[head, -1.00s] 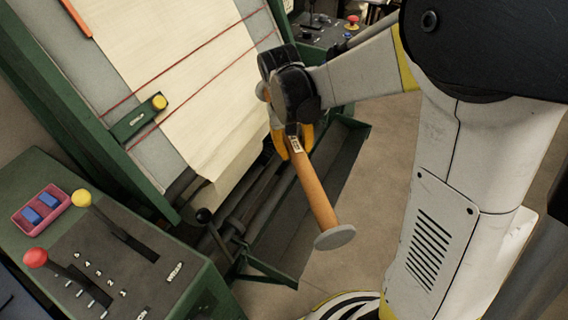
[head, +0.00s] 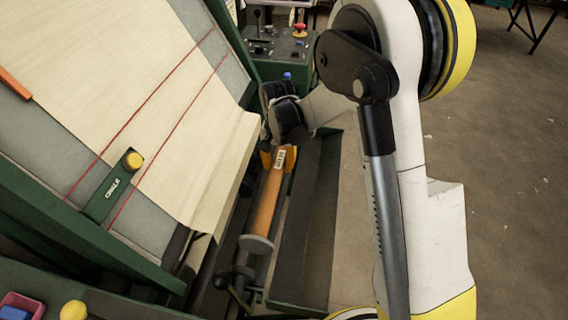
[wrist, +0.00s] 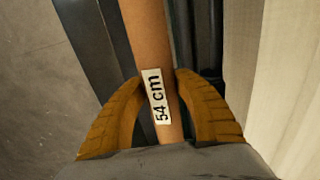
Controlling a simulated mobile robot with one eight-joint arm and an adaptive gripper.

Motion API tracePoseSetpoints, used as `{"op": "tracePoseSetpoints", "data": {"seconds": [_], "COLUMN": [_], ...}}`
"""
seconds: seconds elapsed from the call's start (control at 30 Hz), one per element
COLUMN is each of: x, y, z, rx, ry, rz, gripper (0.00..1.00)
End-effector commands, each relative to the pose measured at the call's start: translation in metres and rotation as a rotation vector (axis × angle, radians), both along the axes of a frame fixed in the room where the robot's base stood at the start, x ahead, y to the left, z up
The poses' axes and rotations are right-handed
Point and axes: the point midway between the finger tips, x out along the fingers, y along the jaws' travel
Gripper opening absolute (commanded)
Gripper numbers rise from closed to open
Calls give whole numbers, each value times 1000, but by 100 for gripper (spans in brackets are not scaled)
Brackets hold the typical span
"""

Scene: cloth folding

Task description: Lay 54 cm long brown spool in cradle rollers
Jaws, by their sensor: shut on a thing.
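The brown spool (head: 268,206) has a grey end disc (head: 257,244) and a white label, which reads "54 cm" in the wrist view. My gripper (head: 278,158) is shut on the spool at the label; in the wrist view its orange fingers (wrist: 159,77) press either side of the tube (wrist: 150,35). The spool lies roughly parallel to the dark cradle rollers (head: 219,258) and appears over them. I cannot tell whether it touches them. The spool's far end is hidden behind my gripper and wrist.
A sloped green-framed table with cream cloth (head: 130,90) stands left, its cloth edge hanging close to the spool. A long dark trough (head: 308,220) lies right of the spool. A black-knobbed lever (head: 222,281) stands near the spool's near end. Open floor is at right.

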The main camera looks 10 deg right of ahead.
Motion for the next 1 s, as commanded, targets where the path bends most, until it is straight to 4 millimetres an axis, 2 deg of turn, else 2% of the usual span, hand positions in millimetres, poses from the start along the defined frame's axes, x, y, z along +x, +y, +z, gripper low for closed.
{"op": "tracePoseSetpoints", "data": {"seconds": [0.03,0.47,0.7,1.0], "x": [1,14,14,14], "y": [4,35,34,33], "z": [-9,-55,-85,-98], "rx": [0,0,0,0], "ry": [0,0,0,0], "rz": [2,2,1,1], "gripper": [0,0,0,0]}}
